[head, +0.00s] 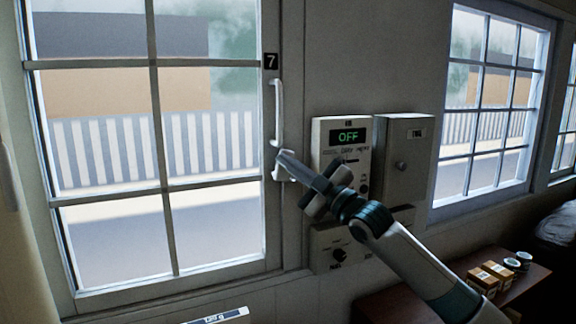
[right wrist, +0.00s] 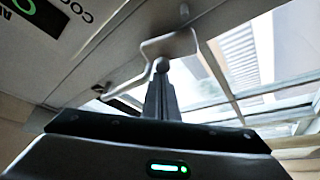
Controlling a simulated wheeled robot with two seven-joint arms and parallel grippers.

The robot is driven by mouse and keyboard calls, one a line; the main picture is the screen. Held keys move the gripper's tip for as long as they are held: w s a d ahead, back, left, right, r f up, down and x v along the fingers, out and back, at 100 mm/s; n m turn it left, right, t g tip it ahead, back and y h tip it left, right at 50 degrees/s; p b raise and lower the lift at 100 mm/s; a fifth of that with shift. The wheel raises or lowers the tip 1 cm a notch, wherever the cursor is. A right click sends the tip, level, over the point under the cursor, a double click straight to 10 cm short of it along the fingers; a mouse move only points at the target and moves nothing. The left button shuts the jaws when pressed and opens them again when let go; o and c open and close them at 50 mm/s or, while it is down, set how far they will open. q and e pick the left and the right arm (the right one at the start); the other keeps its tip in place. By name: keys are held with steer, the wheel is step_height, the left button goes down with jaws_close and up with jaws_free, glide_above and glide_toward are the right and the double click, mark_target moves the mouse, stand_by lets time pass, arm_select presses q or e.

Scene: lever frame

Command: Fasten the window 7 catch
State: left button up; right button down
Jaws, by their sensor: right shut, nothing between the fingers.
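Window 7 (head: 158,120) is a white-framed, multi-pane window at the left of the head view, with a black "7" plate (head: 271,61) at its right edge. A white vertical handle (head: 278,108) is on the right side of its frame. A small white catch piece (head: 280,172) sits just below it, partly hidden by my right gripper (head: 284,158). That gripper is shut and empty, its tips at the catch; I cannot tell whether they touch. In the right wrist view, the shut fingers (right wrist: 161,72) point at a bent white bar (right wrist: 168,44). My left gripper is not in view.
Small boxes (head: 490,278) stand on a brown table at lower right. Another window (head: 485,110) is beyond.

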steer(key=shift+d+f+m+t+b, duration=0.15)
steer(key=shift+m+t+b, duration=0.3)
steer(key=shift+m, duration=0.25)
steer(key=d+m+t+h, duration=0.1)
steer(key=m+t+h, duration=0.1)
steer(key=m, duration=0.3)
steer(key=w+d+f+m+t+h+b, duration=0.1)
steer(key=m+t+h, duration=0.1)
steer(key=m, duration=0.3)
steer(key=d+f+m+t+h+b, duration=0.1)
steer(key=m+t+h, duration=0.1)
steer(key=m, duration=0.3)
steer(key=shift+w+d+f+h, duration=0.15)
steer(key=shift+w+h, duration=0.1)
steer(key=shift+h, duration=0.45)
steer(key=shift+r, duration=0.2)
